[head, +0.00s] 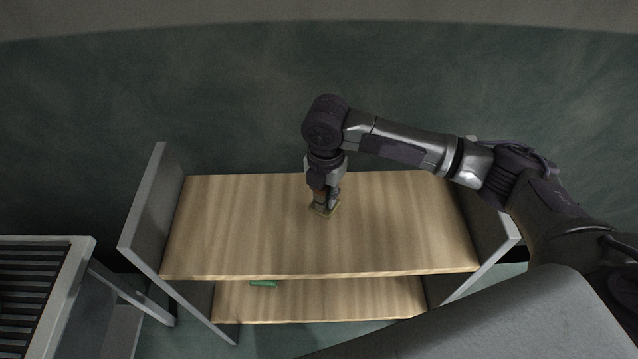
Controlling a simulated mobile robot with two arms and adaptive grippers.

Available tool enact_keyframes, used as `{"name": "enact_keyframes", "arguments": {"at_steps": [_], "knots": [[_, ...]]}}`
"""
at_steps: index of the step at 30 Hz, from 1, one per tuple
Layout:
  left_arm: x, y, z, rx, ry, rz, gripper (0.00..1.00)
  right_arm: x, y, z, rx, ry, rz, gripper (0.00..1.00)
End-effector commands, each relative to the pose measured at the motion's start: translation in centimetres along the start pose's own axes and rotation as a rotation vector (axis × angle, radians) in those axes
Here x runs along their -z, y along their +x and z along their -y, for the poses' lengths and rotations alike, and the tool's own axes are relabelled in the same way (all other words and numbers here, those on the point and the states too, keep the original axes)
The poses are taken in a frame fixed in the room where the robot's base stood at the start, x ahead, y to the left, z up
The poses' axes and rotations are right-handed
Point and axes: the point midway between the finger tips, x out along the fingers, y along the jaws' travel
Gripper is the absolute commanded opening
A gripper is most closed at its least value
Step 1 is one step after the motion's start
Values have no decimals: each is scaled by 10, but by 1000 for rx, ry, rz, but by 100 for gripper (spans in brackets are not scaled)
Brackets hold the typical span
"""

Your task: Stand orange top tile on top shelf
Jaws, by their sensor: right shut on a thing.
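My right gripper (325,197) points down over the middle of the wooden top shelf (230,225). It is shut on a small tile (322,210), which looks dull yellow-brown here and is mostly hidden by the fingers. The tile's lower edge is at or very close to the shelf surface; I cannot tell if it touches. My left gripper is not in view.
Grey side panels (150,210) bound the shelf unit. A green piece (263,283) lies on the lower shelf (340,300). A grey slatted rack (30,290) stands at the left. The top shelf is otherwise bare.

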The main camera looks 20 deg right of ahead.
Motion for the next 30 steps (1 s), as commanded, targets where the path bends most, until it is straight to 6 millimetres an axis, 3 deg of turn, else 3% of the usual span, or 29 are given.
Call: {"name": "enact_keyframes", "arguments": {"at_steps": [6, 12, 30], "knots": [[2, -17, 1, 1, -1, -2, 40, -9, 9, -16, 0, -513, -2, 0], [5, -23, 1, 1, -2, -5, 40, -13, 18, -22, -1, -792, -1, 0], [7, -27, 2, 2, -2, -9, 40, -15, 19, -24, -4, -867, -1, 0]]}}
